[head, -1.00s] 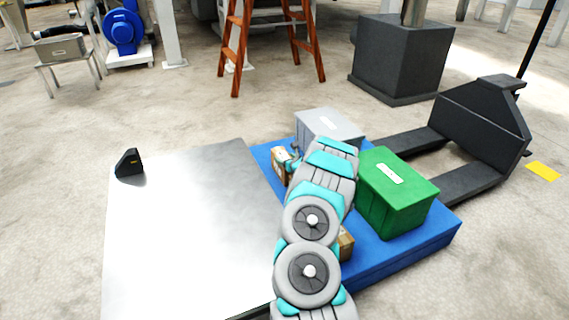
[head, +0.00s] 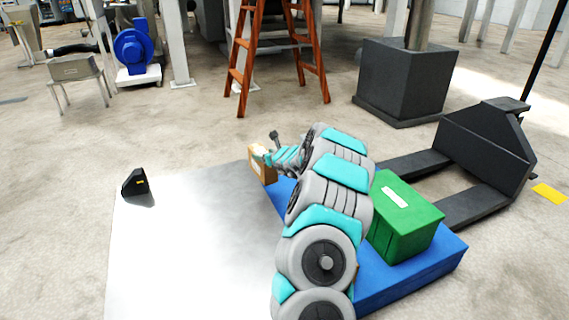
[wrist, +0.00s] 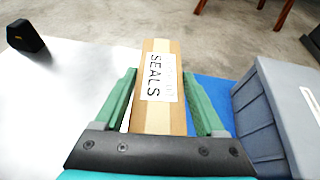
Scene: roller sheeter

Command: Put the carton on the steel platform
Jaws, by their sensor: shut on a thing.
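A brown carton (wrist: 158,115) with a white label reading "SEALS" is between the two green fingers of my gripper (wrist: 163,100) in the wrist view. My gripper is shut on it. In the head view the carton (head: 262,165) shows at the end of my arm, near the platform's far right corner and the blue pallet. I cannot tell its exact height. The steel platform (head: 185,240) is a flat, shiny plate left of my arm. It also shows in the wrist view (wrist: 60,110). My arm hides part of the platform's right edge.
A small black device (head: 136,186) stands at the platform's far left corner. A black pallet truck (head: 480,150) is behind at right. The platform's middle is clear.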

